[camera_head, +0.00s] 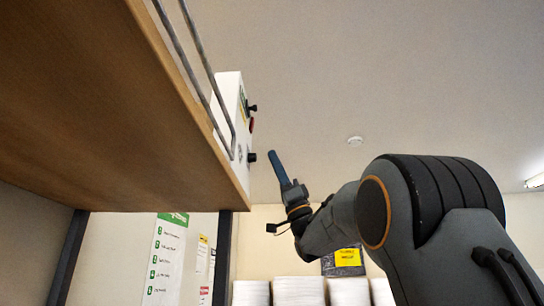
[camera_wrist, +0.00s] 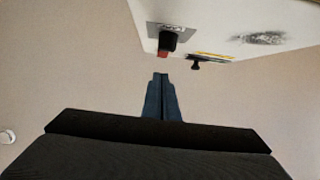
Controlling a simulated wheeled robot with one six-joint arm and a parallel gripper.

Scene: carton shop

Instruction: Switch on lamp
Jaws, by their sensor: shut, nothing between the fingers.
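A white control box (camera_head: 229,92) stands at the edge of a wooden shelf. Its side face carries a black knob (camera_head: 252,157) low down, a red part (camera_head: 251,125) and a black switch (camera_head: 252,107) higher up. In the wrist view the box (camera_wrist: 265,22) shows a black knob (camera_wrist: 168,42) on a grey plate, with red beside it, and a smaller black knob (camera_wrist: 196,65) near a yellow label. My gripper (camera_head: 272,153) has its blue fingers together, pointing up just right of the lower knob, apart from it. The fingertips (camera_wrist: 160,75) also show in the wrist view. I cannot identify a lamp.
The wooden shelf (camera_head: 110,110) fills the upper left, with metal rails (camera_head: 195,70) along its edge. Dark posts (camera_head: 222,258) stand beneath it. White stacks (camera_head: 298,291) stand low at the back. The space right of the box is open up to the ceiling.

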